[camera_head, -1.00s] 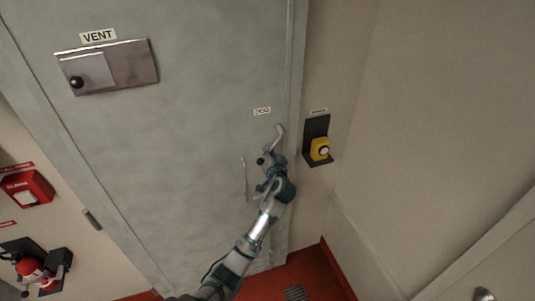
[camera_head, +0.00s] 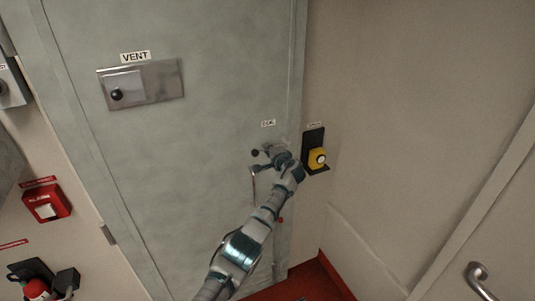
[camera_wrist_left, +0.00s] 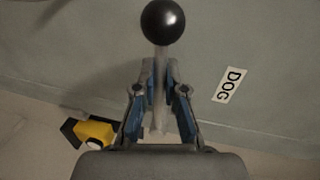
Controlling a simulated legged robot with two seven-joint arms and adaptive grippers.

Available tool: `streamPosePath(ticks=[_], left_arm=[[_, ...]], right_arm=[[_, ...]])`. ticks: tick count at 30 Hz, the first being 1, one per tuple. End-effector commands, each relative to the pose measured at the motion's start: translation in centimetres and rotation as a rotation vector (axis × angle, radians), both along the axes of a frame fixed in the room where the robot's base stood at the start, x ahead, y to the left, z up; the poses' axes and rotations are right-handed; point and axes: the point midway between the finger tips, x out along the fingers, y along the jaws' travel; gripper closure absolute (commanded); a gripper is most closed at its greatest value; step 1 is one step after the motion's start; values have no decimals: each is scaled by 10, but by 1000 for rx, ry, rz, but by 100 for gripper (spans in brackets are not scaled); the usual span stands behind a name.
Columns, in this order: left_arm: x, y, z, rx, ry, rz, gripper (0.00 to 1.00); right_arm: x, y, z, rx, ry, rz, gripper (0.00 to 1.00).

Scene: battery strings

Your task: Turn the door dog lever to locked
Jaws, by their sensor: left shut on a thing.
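The dog lever is a slim metal bar with a black ball knob (camera_head: 254,153), on the grey door below the DOG label (camera_head: 268,123). In the left wrist view the ball knob (camera_wrist_left: 163,22) stands beyond my fingertips, and the lever's bar (camera_wrist_left: 159,110) runs back between the fingers. My left gripper (camera_head: 272,157) is shut on the lever, with a finger on each side of the bar in the left wrist view (camera_wrist_left: 160,75). In the head view my gripper hides most of the bar and its pivot. My right gripper is not in view.
A vertical door handle (camera_head: 253,187) stands just below-left of my gripper. The vent panel (camera_head: 142,84) and red alarm box (camera_head: 46,203) are farther left.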

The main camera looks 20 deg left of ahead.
Motion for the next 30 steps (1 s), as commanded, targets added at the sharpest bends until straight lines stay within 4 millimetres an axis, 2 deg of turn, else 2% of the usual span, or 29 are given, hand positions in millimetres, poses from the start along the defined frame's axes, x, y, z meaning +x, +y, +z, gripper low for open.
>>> streamPosePath(ticks=[3, 21, 22, 24, 25, 30], left_arm=[[0, 2, 6, 25, 27, 2, 100], [1, 2, 8, 52, 55, 0, 100], [0, 2, 8, 53, 54, 0, 85], [1, 1, 8, 51, 54, 0, 67], [0, 1, 8, 51, 54, -1, 64], [0, -1, 8, 50, 54, -1, 64]], right_arm=[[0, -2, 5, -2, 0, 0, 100], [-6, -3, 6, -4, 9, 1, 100], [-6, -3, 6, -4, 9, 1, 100], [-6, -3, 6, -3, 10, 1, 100], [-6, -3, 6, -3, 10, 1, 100], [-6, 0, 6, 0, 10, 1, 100]])
